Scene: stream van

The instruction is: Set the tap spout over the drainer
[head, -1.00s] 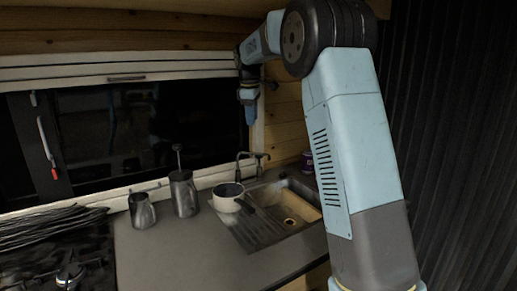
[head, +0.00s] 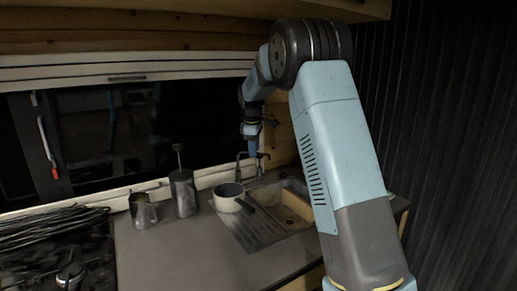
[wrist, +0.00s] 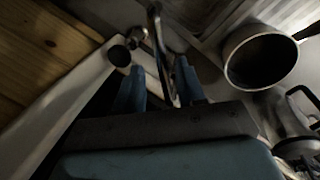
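The metal tap (head: 240,168) stands behind the sink by the window sill. In the wrist view, its slim metal tube (wrist: 160,42) runs down between my two blue fingers. My gripper (head: 252,158) points down at the tap; in the wrist view my gripper (wrist: 159,68) has its fingers apart, one on each side of the tube, with no clear grip on it. The ribbed drainer (head: 258,233) lies left of the sink basin; its ridges also show at the top right of the wrist view (wrist: 228,20). The lower tube is hidden by my gripper.
A light saucepan (head: 228,203) with a dark handle sits at the drainer's back left; it is close on the right in the wrist view (wrist: 230,70). A metal jug (head: 143,212) and a press pot (head: 183,195) stand further left. The basin (head: 290,207) is right of the drainer.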

